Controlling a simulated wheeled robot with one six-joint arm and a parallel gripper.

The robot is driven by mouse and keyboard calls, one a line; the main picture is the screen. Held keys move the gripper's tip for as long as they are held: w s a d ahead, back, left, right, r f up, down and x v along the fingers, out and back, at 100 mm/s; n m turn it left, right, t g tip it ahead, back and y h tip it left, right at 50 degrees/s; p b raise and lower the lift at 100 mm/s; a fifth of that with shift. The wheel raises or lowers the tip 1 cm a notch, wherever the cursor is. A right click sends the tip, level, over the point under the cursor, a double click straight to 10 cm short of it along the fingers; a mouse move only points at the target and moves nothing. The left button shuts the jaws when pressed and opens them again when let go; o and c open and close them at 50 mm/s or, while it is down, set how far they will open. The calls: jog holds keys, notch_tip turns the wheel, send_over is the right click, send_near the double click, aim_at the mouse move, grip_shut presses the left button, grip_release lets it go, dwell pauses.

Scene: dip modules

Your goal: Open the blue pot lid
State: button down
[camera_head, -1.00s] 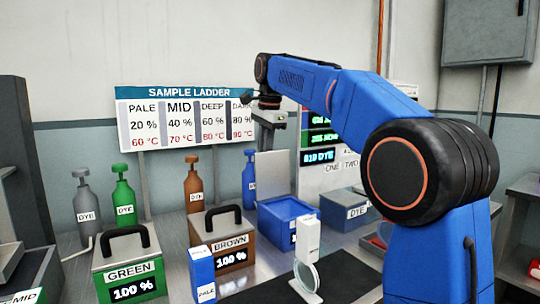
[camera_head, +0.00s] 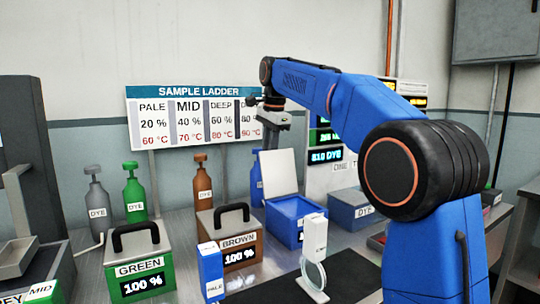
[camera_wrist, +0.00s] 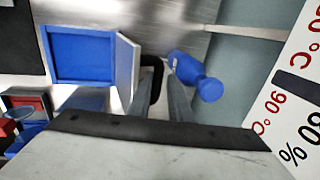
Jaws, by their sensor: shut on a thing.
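The blue pot (camera_head: 286,229) stands open on the bench, and the wrist view shows its empty blue inside (camera_wrist: 82,55). Its pale grey lid (camera_head: 279,172) stands nearly upright at the pot's back edge. In the wrist view the lid (camera_wrist: 128,66) is seen almost edge-on, with its black handle (camera_wrist: 156,82) on the outer side. My gripper (camera_wrist: 162,75) is shut on that handle. In the head view my gripper's body shows above and behind the lid, and its fingertips are hidden.
A blue dye bottle (camera_wrist: 205,85) is close beside my fingers. A green pot (camera_head: 138,268), a brown pot (camera_head: 230,232) and a blue-and-white PALE box (camera_head: 211,270) stand to the left. A white stand (camera_head: 314,245) is in front. A grey-blue DYE box (camera_head: 350,208) sits right.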

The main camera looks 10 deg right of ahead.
jog(key=c, duration=1.8)
grip_release()
jog(key=shift+w+a+f, duration=0.2)
jog(key=shift+w+f, duration=0.05)
jog(key=shift+w, duration=0.25)
jog(key=shift+o, duration=0.2)
jog(key=shift+f, duration=0.2)
notch_tip(320, 180, up, 13)
jog(key=s+d, duration=0.1)
jog(key=s, duration=0.2)
